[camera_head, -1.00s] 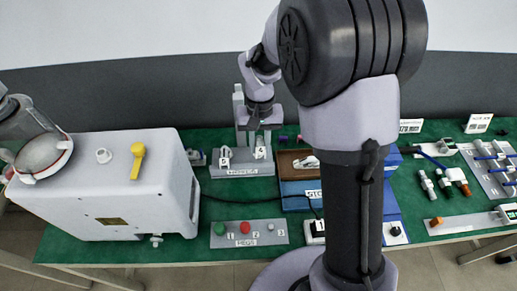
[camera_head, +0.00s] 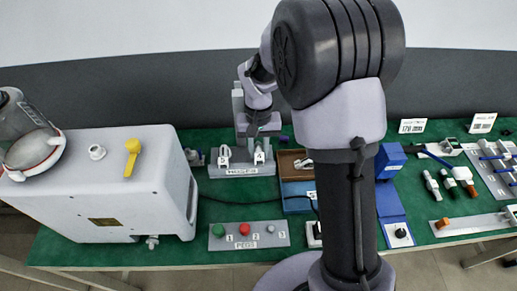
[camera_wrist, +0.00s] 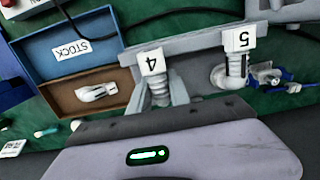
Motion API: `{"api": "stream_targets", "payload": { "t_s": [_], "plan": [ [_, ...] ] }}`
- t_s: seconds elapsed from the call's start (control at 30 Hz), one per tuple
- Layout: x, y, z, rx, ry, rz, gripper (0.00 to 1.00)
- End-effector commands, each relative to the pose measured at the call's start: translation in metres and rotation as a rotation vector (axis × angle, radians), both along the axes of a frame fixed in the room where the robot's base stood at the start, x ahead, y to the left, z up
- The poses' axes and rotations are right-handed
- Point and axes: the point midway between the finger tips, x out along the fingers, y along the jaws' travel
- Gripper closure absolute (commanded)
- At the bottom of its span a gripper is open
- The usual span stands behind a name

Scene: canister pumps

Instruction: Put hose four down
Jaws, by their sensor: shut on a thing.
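Hose four is a short grey ribbed piece with a white tag marked 4 (camera_wrist: 152,63). In the wrist view my gripper (camera_wrist: 160,82) is shut on it, one finger on each side. In the head view my gripper (camera_head: 257,135) is at the grey stand (camera_head: 241,171), with the tag (camera_head: 259,156) just below it. Hose five, tagged 5 (camera_wrist: 238,42), stands beside it, apart from the fingers; its tag also shows in the head view (camera_head: 225,153). I cannot tell whether hose four's lower end touches the stand.
A blue STOCK tray (camera_wrist: 112,20) with a brown compartment (camera_wrist: 64,100) holding a pale part lies beside the stand. A white machine (camera_head: 100,185) fills the left. Fittings and a panel lie at right.

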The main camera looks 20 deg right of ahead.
Motion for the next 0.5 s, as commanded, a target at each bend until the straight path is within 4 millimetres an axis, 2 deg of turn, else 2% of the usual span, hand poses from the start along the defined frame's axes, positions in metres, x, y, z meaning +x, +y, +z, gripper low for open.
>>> {"api": "stream_targets", "payload": {
  "t_s": [0.03,0.1,0.13,0.4,0.5],
  "plan": [
    [0.000,0.000,0.000,0.000,0.000,0.000,0.71],
    [0.000,0.000,0.001,0.000,0.000,0.000,0.57],
    [0.000,0.000,0.001,0.000,0.000,0.000,0.55],
    [0.000,0.000,0.002,0.000,0.000,0.000,0.55],
    [0.000,0.000,0.015,0.000,-0.001,0.000,0.55]
  ]
}}
